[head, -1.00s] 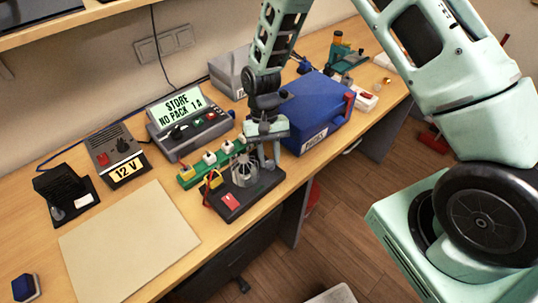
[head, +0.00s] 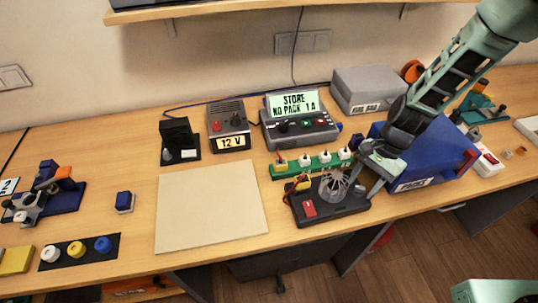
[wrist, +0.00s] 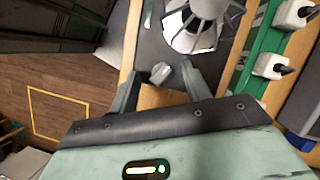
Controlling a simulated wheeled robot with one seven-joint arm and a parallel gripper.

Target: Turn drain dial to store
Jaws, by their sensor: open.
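A black unit (head: 329,209) with a wire-caged fan (head: 334,188) and a red switch (head: 309,208) sits near the table's front edge. A small grey knob (wrist: 160,72), which looks like the drain dial, stands on the unit beside the cage in the wrist view. Its setting cannot be read. My gripper (head: 367,188) is open at the unit's right end, pointing down. In the wrist view my gripper's fingers (wrist: 162,84) are apart, with the knob showing between and just beyond their tips. I cannot tell whether they touch it.
A charger (head: 297,128) behind shows "STORE NO PACK 1A". A green strip (head: 300,171) with several plugs stands close behind the unit. A blue case (head: 436,143) is close on the right. A beige mat (head: 210,207) on the left is bare.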

